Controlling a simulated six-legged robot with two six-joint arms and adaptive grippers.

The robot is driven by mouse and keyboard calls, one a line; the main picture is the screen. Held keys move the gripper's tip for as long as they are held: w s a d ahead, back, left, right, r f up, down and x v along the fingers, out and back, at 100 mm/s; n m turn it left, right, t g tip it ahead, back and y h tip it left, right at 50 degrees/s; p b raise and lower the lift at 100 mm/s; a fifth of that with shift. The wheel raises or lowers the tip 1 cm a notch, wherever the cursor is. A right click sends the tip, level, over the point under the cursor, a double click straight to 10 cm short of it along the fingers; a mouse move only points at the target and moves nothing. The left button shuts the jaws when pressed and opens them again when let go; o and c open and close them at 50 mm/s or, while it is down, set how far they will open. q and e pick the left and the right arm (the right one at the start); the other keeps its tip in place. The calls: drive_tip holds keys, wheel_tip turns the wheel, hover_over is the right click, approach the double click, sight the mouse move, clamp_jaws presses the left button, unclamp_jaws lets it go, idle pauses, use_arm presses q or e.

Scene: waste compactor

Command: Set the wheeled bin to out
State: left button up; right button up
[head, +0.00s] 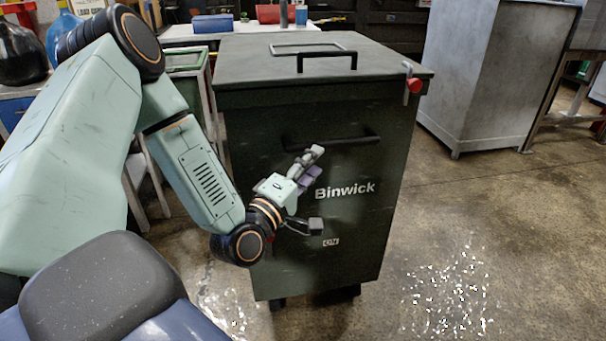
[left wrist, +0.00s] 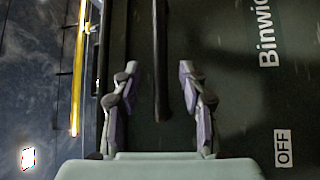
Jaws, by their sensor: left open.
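The wheeled bin (head: 250,200) is a tall dark green box with a flat lid, marked "Binwick". A black bar handle (head: 332,141) runs across its upper front, and a second handle (head: 327,60) sits at the lid's front edge. My left gripper (head: 313,189) is open in front of the bin, below the front bar. In the left wrist view a black bar (left wrist: 161,60) lies between the spread fingers of the left gripper (left wrist: 159,70), nearer the right finger. I cannot tell whether they touch. My right gripper is not in view.
A red knob (head: 414,86) sits at the bin's upper right corner. A grey metal cabinet (head: 480,75) stands to the right. A white table (head: 190,37) is behind the bin. The concrete floor (head: 470,240) at front right is clear.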

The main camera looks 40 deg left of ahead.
use_arm(q)
drive_tip(key=shift+s+d+f, duration=0.1)
drive_tip(key=shift+s+f, duration=0.1)
drive_tip(key=shift+s, duration=1.4)
drive_tip(key=s+d+f+m+g+h+p, duration=0.1)
drive_tip(key=s+d+f+m+g, duration=0.3)
drive_tip(key=f, duration=0.4)
drive_tip(key=s+d+f+m+g+h+p, duration=0.1)
drive_tip(key=s+d+f+m+g+h, duration=0.2)
drive_tip(key=f+m+g, duration=0.4)
drive_tip(key=s+d+f+m+g+y+p, duration=0.1)
drive_tip(key=s+f+m+g, duration=0.1)
drive_tip(key=s, duration=0.5)
drive_tip(key=s+d+f+m+g+p, duration=0.2)
drive_tip(key=s+g, duration=0.1)
drive_tip(key=s, duration=0.4)
drive_tip(key=s+d+f+m+g+y+p, duration=0.1)
drive_tip(key=s+d+f+g+p, duration=0.1)
drive_tip(key=s, duration=0.5)
drive_tip(key=shift+s+d+f+m+g+y, duration=0.2)
drive_tip(key=shift+s+m+g+y, duration=0.15)
drive_tip(key=shift+g, duration=0.45)
